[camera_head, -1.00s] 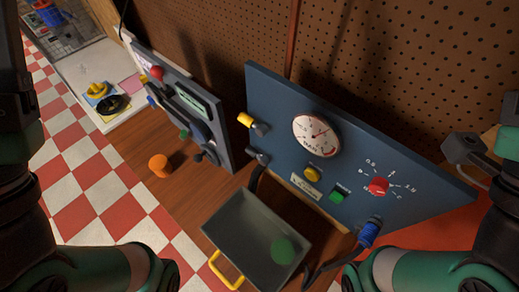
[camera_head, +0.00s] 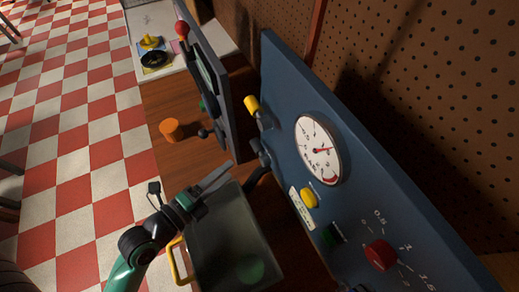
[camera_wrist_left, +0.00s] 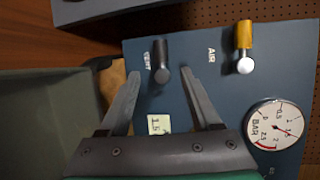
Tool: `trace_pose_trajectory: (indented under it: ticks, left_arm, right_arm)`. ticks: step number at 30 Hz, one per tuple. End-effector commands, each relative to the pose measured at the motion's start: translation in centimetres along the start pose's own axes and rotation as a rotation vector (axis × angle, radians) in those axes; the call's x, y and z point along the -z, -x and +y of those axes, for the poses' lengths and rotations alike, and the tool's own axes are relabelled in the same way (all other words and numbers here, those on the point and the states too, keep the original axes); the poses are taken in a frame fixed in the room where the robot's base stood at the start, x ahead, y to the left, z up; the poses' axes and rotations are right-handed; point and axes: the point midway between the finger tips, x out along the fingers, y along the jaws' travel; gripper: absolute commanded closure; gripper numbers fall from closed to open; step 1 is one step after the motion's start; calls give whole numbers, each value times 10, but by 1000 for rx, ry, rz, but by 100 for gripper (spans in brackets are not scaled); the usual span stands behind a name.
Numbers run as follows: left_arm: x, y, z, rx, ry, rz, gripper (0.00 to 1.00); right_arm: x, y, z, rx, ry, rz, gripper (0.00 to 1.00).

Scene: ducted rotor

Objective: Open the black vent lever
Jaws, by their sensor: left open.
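The black vent lever (camera_head: 260,153) sits on the blue panel (camera_head: 283,110), below the yellow air lever (camera_head: 252,104). In the left wrist view the vent lever (camera_wrist_left: 161,60) is beside its VENT label, and its rounded end points toward the camera. My left gripper (camera_head: 229,170) is open and empty, over the grey bin and left of the lever. In the left wrist view the gripper (camera_wrist_left: 160,73) has the lever's end between its fingertips in the picture. The head view shows a gap between fingers and lever. My right gripper is not in view.
The grey bin (camera_head: 235,225) with a yellow handle is below my left gripper. A second panel (camera_head: 205,70) and an orange cylinder (camera_head: 171,129) stand beyond.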

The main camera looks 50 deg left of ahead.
Motion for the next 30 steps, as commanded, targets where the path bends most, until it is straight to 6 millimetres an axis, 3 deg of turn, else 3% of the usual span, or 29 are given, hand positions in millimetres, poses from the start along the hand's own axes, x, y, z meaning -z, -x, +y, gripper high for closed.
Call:
trace_pose_trajectory:
  ticks: [5, 12, 18, 29, 30]
  left_arm:
    - [0, -19, -2, 3, -2, 3, 36]
    - [1, -72, -4, 3, -2, 3, 36]
    - [0, -106, -2, 2, -1, 1, 36]
    - [1, -116, -1, 1, 0, 1, 36]
    - [1, -116, -1, 1, -1, 1, 41]
  right_arm:
    - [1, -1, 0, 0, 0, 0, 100]
    - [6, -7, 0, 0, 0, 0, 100]
    - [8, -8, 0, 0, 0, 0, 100]
    - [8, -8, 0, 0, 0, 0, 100]
    - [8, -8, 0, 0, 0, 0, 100]
